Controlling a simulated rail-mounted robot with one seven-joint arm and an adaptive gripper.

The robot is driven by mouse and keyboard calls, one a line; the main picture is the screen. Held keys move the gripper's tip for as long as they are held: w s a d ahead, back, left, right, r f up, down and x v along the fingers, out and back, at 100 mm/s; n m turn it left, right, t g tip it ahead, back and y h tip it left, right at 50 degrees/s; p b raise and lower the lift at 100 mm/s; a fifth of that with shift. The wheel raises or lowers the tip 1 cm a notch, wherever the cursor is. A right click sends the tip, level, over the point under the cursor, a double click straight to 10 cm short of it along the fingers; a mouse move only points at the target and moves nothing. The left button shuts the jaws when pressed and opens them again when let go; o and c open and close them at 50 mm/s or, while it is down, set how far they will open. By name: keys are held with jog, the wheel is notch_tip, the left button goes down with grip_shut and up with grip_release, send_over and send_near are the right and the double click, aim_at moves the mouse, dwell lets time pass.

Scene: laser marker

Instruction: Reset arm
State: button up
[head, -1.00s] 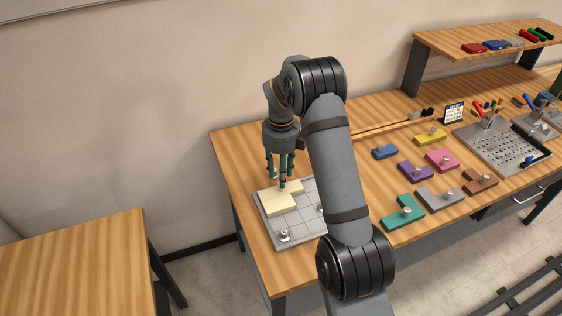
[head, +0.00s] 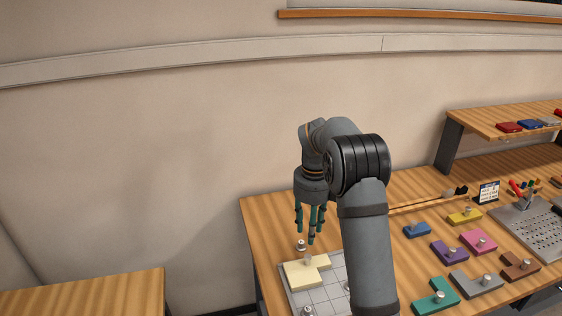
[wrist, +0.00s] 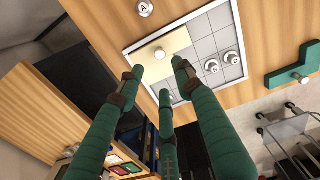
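My gripper (head: 310,228) hangs from my bent arm, fingers pointing down, above the back left of the workbench. Its three green fingers also show in the wrist view (wrist: 160,78). They are spread apart with nothing between them, so it is open and empty. Below it, clear of the fingertips, a cream block (head: 298,273) with a metal knob lies on a grey gridded board (head: 318,299). In the wrist view the cream block (wrist: 174,42) covers one corner of the board. My arm hides the board's right part in the head view.
Several coloured knobbed blocks lie to the right, including teal (head: 432,303), purple (head: 449,252) and blue (head: 417,230). A round knob (head: 301,245) stands behind the board. A shelf (head: 500,121) rises at the back right. The wall is behind; a separate table (head: 85,292) is at left.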

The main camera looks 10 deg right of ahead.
aim_at(308, 256)
notch_tip(308, 256, down, 13)
jog(key=shift+p, duration=0.85)
notch_tip(308, 256, up, 2)
jog(key=shift+w+r, duration=0.1)
jog(key=shift+r, duration=0.8)
